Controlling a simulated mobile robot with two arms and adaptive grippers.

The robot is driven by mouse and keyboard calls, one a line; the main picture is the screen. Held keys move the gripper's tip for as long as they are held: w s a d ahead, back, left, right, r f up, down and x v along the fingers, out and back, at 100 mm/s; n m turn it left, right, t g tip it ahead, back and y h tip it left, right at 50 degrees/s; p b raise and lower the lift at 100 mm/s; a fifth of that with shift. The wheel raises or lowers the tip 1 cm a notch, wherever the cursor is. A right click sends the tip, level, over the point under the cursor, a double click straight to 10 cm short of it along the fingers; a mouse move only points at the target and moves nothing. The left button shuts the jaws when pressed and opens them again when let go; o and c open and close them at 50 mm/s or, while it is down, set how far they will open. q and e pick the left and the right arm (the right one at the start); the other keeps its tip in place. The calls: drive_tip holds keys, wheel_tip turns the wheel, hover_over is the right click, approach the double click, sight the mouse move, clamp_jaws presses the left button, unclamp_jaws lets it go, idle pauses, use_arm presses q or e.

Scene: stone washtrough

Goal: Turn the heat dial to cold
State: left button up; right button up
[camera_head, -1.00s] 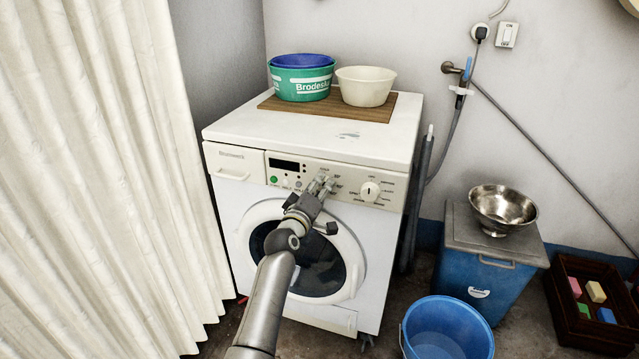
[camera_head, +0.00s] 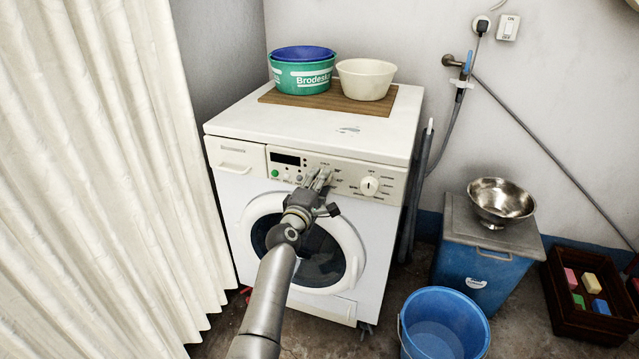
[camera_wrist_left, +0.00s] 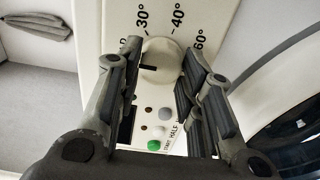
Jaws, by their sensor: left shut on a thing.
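The heat dial (camera_wrist_left: 160,62) is a round cream knob on the washing machine's front panel. In the left wrist view it sits between the fingers of my left gripper (camera_wrist_left: 158,78), which is shut on it. Marks 30°, 40° and 60° show around its top and right, and a partly covered label ending in D is at its left. A short dark line shows on the knob's lower left. In the head view my left gripper (camera_head: 320,178) is at the panel and hides most of the dial. My right gripper is not in view.
A second dial (camera_head: 369,186) is to the right on the panel of the washing machine (camera_head: 300,125). A green button (camera_wrist_left: 154,145) and smaller ones lie beside the heat dial. A blue bucket (camera_head: 444,325) stands on the floor. A pale curtain (camera_head: 95,180) hangs at left.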

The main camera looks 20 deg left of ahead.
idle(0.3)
use_arm(q)
drive_tip(key=o, duration=1)
